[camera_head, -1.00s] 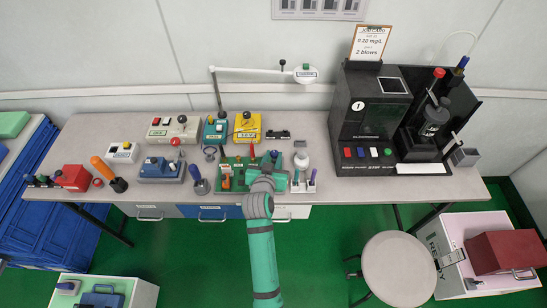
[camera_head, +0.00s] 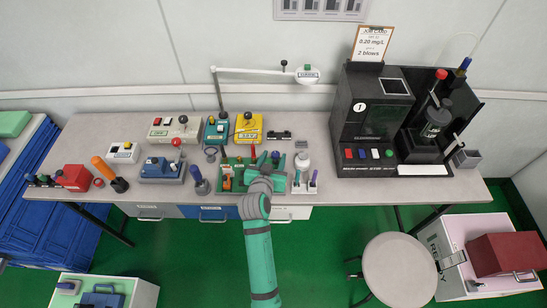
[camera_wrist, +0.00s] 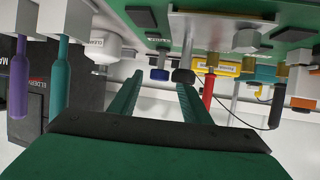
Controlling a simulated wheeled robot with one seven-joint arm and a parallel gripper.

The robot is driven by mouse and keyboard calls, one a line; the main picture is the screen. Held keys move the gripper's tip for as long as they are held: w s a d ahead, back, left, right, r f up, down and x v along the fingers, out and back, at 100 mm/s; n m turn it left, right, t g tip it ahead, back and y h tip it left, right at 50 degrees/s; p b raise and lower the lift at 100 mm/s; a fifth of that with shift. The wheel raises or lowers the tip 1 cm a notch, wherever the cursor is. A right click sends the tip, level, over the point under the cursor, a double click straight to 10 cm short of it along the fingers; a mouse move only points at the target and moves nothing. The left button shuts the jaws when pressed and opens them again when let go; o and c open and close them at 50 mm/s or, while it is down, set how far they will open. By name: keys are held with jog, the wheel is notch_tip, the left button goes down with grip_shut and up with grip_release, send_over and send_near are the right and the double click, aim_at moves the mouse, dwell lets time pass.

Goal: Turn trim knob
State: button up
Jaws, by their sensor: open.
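My gripper (camera_head: 275,160) is over the right part of a green tray or board (camera_head: 232,188) at the front middle of the table. In the wrist view, which looks upside down, its two green fingers (camera_wrist: 158,90) are apart with nothing clearly held between them. A dark blue knob (camera_wrist: 159,74) shows between the fingertips, and a grey knob (camera_wrist: 183,76) on a metal shaft is at the right fingertip. I cannot tell whether either is touched, or which one is the trim knob. My wrist hides part of the board in the head view.
A red-handled tool (camera_wrist: 208,95) stands close to the right finger. Yellow (camera_head: 248,127) and blue (camera_head: 161,170) testers stand nearby. A large black machine (camera_head: 370,125) is farther right.

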jog(key=v, duration=1)
jog(key=shift+s, duration=0.25)
jog(key=shift+d, duration=0.1)
jog(key=shift+d+f, duration=0.2)
jog(key=shift+d, duration=0.2)
jog(key=shift+d+y, duration=0.1)
jog(key=shift+y, duration=0.2)
jog(key=shift+r+n, duration=0.15)
jog(key=shift+n, duration=0.15)
